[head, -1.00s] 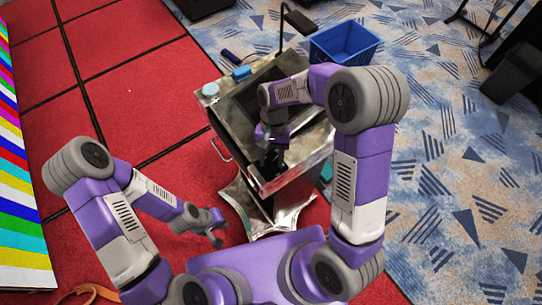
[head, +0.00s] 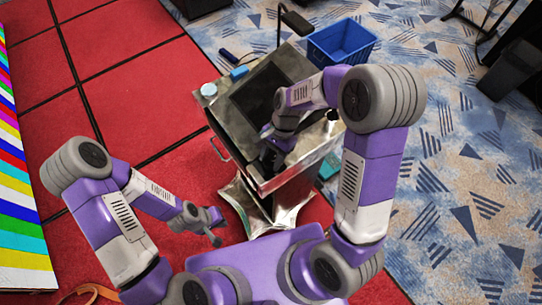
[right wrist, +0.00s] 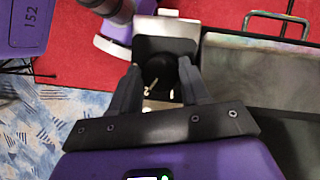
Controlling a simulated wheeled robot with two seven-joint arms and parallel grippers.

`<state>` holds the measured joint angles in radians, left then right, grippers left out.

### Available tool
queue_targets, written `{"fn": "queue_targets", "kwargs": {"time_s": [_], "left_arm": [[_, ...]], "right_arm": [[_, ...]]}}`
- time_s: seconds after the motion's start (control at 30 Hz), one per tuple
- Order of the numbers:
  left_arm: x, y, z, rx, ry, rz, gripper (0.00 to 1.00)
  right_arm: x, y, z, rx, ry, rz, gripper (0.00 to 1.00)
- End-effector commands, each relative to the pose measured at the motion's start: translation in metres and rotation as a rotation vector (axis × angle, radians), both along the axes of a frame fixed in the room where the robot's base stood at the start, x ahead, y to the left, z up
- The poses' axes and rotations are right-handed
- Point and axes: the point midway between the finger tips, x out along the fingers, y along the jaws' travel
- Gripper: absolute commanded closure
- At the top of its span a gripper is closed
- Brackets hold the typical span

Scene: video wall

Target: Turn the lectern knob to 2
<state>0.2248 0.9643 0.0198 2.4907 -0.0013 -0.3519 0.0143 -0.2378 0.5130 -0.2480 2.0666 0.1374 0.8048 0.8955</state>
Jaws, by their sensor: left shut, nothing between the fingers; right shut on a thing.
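The metal lectern (head: 305,166) stands in front of me in the head view, with a dark sloped panel on top. The knob (right wrist: 158,70) is a dark round piece on a black square plate in the right wrist view, with small pale marks at its near edge. My right gripper (right wrist: 161,68) has one finger on each side of the knob and is shut on it. In the head view my right gripper (head: 270,163) is over the lectern's near edge and hides the knob. The knob's setting is not readable. My left gripper (head: 216,237) is shut and empty, left of the lectern's base.
A blue crate (head: 342,43) stands on the patterned carpet behind the lectern. A light blue box (head: 239,73), a pale round lid (head: 208,90) and a thin lamp (head: 296,22) are at the lectern's far side. A side handle (head: 219,149) sticks out left.

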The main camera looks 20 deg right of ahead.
Motion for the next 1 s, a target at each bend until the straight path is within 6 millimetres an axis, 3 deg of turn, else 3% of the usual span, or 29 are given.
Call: {"fn": "queue_targets", "kwargs": {"time_s": [0.4,0.43,0.57,0.87,1.0], "left_arm": [[0.000,0.000,0.000,0.000,0.000,0.000,1.00],[0.000,0.000,0.000,0.000,0.000,0.000,1.00],[0.000,0.000,0.000,0.000,0.000,0.000,1.00],[0.000,0.000,0.000,0.000,0.000,0.000,1.00],[0.000,0.000,0.001,0.000,0.000,0.000,1.00]], "right_arm": [[0.002,0.000,0.001,0.001,-0.005,-0.007,0.84],[0.002,0.000,0.001,0.001,-0.005,-0.007,0.51],[0.001,0.000,0.001,0.001,-0.004,-0.007,0.31],[0.001,0.000,0.002,0.000,-0.002,-0.005,0.30],[0.005,-0.005,0.015,0.001,-0.007,-0.006,0.30]]}}
